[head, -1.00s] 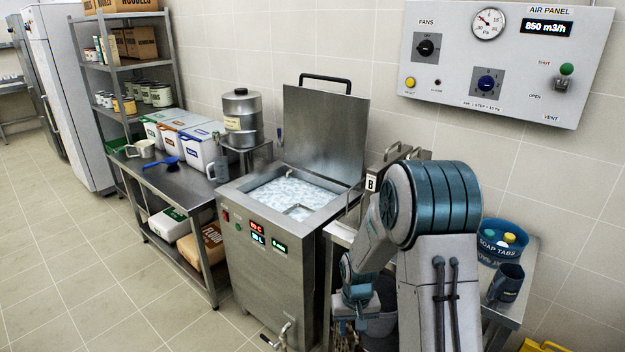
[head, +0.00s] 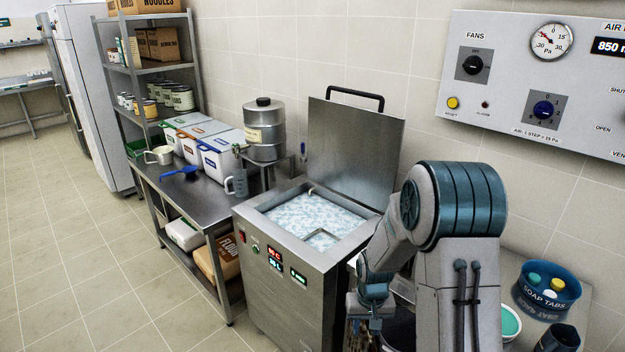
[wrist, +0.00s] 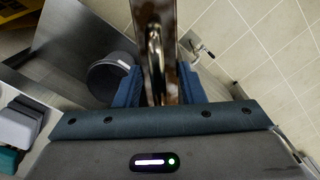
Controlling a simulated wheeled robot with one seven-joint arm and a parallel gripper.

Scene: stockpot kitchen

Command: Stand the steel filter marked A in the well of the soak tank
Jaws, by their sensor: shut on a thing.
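The soak tank (head: 277,300) stands left of my arm in the head view, its lid (head: 352,150) raised. Pale, foamy liquid fills its basin, and a square-edged well (head: 322,239) shows near the front right corner. My gripper (wrist: 155,88) is shut on a narrow, brownish steel filter (wrist: 170,60) with a looped handle, seen edge-on in the wrist view. No letter is readable on it. In the head view my gripper (head: 368,308) is low beside the tank's right side, apart from the basin, with the filter mostly hidden below it.
A steel bench (head: 195,200) with lidded bins stands left of the tank. A steel drum (head: 264,135) stands behind it. A soap tabs tub (head: 546,290) is on a side table at right. A bucket (wrist: 110,80) is beside my gripper. The floor at left is clear.

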